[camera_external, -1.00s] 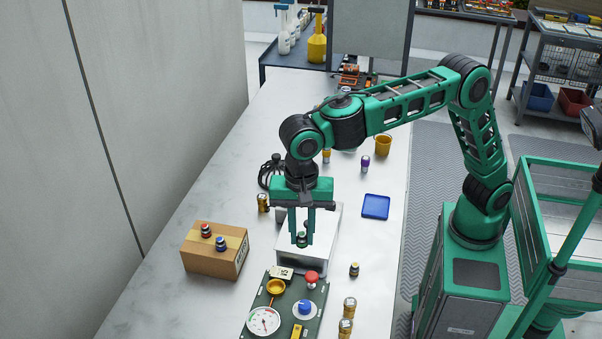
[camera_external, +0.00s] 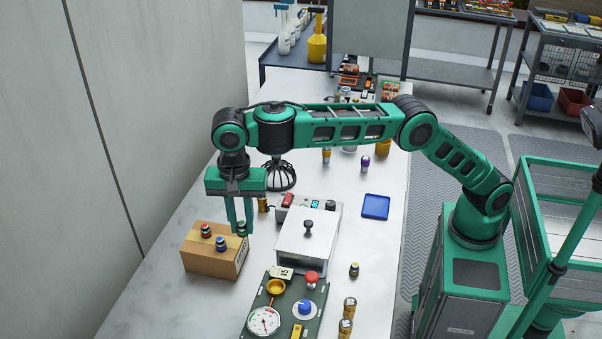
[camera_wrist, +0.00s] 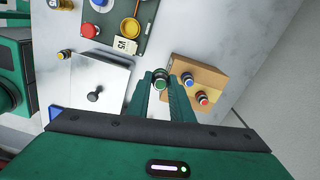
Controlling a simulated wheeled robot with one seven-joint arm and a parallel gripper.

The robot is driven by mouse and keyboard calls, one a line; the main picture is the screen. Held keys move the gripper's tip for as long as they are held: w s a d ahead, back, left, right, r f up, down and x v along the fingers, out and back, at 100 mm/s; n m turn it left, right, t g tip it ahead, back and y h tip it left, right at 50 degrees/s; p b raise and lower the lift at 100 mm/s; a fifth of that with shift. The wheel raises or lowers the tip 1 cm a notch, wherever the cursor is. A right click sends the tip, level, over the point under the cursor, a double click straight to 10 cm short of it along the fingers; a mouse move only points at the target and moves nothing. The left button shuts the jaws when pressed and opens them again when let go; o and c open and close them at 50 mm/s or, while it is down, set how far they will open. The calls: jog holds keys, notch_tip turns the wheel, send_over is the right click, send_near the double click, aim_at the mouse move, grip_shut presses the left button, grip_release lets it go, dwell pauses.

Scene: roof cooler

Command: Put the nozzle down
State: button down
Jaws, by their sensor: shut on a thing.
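My gripper (camera_external: 238,231) points down over the right part of a cardboard box (camera_external: 213,264). It is shut on a small dark nozzle with a green top (camera_external: 242,229). In the wrist view the nozzle (camera_wrist: 160,80) shows between the fingertips, by the edge of the box (camera_wrist: 202,73). A red-topped nozzle (camera_external: 206,230) and a blue-topped nozzle (camera_external: 221,244) stand upright on the box, left of my gripper. I cannot tell whether the held nozzle touches the box top.
A white device with a black-knobbed lid (camera_external: 304,244) stands right of the box. A dark panel with a gauge (camera_external: 264,321) lies in front. A blue tray (camera_external: 376,207) is farther right. The table left of the box is clear.

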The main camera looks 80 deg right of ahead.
send_over(232, 238)
notch_tip(232, 238, down, 5)
jog(key=shift+r, duration=0.15)
jog(key=shift+f, duration=2.05)
jog(key=shift+f, duration=0.1)
jog(key=c, duration=1.6)
grip_release()
jog(key=shift+o, duration=0.2)
notch_tip(232, 238, up, 8)
jog(key=shift+f, duration=0.1)
